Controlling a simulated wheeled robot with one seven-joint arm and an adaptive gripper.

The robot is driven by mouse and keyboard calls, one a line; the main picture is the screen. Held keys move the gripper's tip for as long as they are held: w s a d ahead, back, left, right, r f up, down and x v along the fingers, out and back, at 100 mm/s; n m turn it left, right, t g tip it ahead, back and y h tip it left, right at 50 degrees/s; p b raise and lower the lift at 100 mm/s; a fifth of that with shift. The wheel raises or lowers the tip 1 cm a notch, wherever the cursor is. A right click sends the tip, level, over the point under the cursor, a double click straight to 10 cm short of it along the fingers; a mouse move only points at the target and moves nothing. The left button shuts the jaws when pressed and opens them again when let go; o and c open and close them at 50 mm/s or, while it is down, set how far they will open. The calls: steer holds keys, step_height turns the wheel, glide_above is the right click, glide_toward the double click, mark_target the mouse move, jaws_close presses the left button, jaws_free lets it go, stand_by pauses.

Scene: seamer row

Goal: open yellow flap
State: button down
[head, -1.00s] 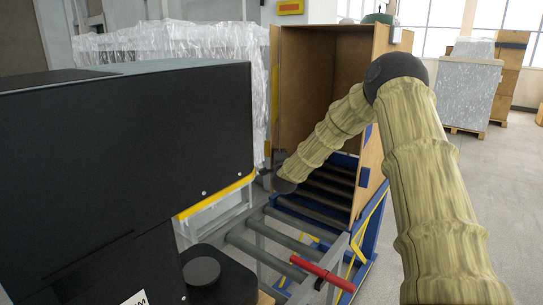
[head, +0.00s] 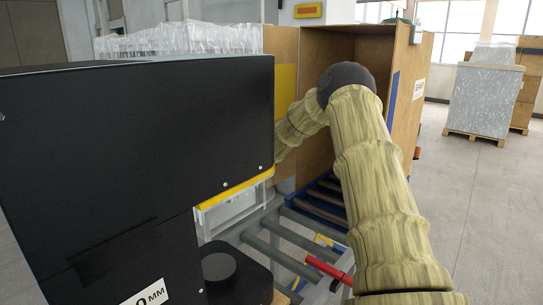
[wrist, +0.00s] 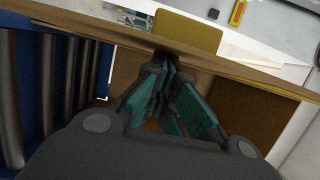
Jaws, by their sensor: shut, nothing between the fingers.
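The yellow flap is a wooden panel (head: 284,46) with a yellow patch (head: 286,84), hinged at the left of an open wooden crate (head: 347,50). It stands swung outward, its inner face partly showing. In the wrist view the panel's edge (wrist: 85,27) crosses the top, with the yellow patch (wrist: 187,32) beyond it. My gripper (wrist: 168,62) is shut and empty, its dark fingertips close to the panel's edge near the patch; I cannot tell whether they touch. In the head view my gripper is hidden behind the black machine.
A large black machine (head: 130,140) fills the left, close to my arm. A roller conveyor (head: 290,236) with a red handle (head: 325,268) runs below the crate. A wrapped pallet load (head: 486,100) stands at the back right. The floor at right is clear.

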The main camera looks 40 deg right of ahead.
steer(key=shift+w+a, duration=0.1)
steer(key=shift+w, duration=0.15)
stand_by(0.3)
steer(key=v, duration=0.7)
steer(key=shift+a, duration=0.2)
